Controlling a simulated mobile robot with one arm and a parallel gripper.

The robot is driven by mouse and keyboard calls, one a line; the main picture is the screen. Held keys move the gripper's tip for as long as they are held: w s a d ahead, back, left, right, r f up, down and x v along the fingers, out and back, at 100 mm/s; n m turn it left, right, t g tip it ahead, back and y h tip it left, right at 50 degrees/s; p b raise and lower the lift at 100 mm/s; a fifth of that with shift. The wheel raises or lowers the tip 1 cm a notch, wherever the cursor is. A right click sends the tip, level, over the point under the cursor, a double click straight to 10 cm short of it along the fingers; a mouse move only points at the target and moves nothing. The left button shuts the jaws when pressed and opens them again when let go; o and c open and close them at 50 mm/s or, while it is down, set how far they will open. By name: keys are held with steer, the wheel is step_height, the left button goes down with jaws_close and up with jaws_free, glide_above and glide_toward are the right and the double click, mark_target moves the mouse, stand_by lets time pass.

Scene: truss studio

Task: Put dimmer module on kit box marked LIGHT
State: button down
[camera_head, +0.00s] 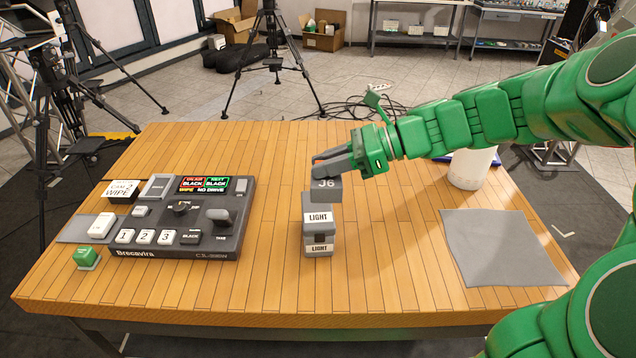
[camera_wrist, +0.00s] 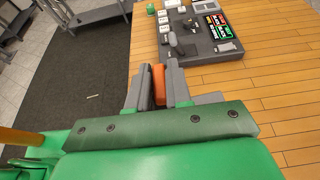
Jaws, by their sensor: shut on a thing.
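A grey block marked J6 (camera_head: 326,184), which I take as the dimmer module, is under my gripper's fingertips (camera_head: 334,163). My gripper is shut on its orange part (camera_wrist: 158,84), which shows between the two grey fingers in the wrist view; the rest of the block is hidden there. Directly below the block in the head view stands the grey kit box (camera_head: 322,232) with two white LIGHT labels, one above the other. The block overlaps the box's top in the picture. I cannot tell whether they touch.
A large switcher console (camera_head: 190,215) stands to the left, with a green button box (camera_head: 87,257) and small blocks nearby. A white cylinder (camera_head: 471,168) and a grey cloth (camera_head: 500,248) are to the right. The wooden table (camera_head: 390,270) is clear in front and around the kit box.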

steer(key=w+f, duration=0.2)
steer(key=w+a+f, duration=0.1)
steer(key=w+f, duration=0.3)
steer(key=shift+w+a+f, duration=0.15)
steer(key=shift+a+f, duration=0.2)
steer(key=shift+a, duration=0.05)
steer(key=shift+f, duration=1.5)
steer(key=c, duration=1)
jaws_free()
steer(key=shift+f, duration=0.1)
steer(key=shift+c, duration=0.2)
